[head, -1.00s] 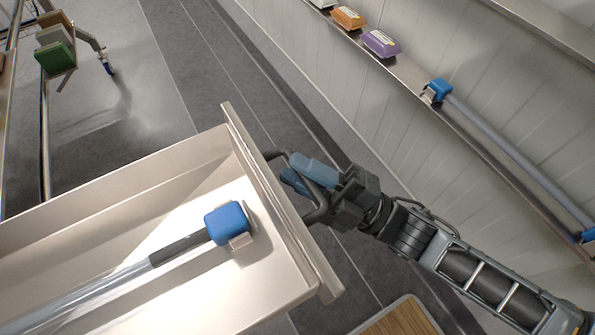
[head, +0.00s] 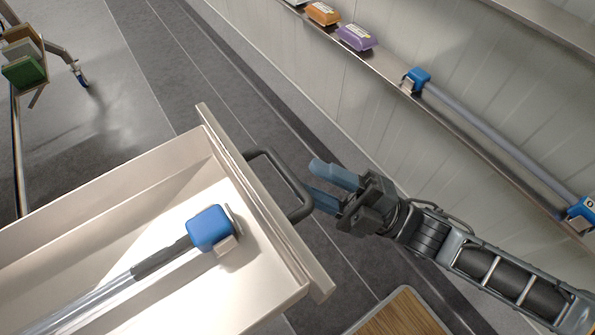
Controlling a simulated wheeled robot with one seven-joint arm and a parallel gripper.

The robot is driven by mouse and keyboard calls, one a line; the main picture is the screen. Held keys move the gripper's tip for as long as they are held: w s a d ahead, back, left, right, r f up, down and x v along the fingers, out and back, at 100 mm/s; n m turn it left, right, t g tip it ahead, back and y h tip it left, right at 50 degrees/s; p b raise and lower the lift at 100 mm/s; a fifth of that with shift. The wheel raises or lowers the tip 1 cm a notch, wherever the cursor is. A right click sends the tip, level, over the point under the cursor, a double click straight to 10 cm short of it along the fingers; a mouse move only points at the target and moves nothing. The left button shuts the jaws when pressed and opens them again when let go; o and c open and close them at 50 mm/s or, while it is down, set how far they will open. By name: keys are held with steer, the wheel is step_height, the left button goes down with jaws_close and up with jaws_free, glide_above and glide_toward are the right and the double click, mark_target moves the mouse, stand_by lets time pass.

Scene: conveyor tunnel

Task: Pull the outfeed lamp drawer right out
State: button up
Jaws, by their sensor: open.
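The lamp drawer (head: 262,215) is a pale, open-topped box that stands pulled out at the left of the head view. Its dark bar handle (head: 290,182) sticks out from the front panel. A lamp tube with a blue end cap (head: 209,228) lies inside the drawer. My gripper (head: 325,188) is open and empty, just to the right of the handle. Its blue fingers point left toward the handle and no longer surround it; whether the lower fingertip touches it I cannot tell. The back of the drawer is out of frame.
A wall ledge on the right holds another blue-capped tube (head: 500,143), a purple pack (head: 355,37) and an orange pack (head: 322,13). A wood-topped surface (head: 400,315) is at the bottom. A wheeled cart with blocks (head: 24,62) stands at upper left. Grey floor lies clear between.

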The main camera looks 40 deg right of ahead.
steer(key=v, duration=0.2)
steer(key=shift+s+d+f, duration=0.15)
steer(key=shift+s+d, duration=0.1)
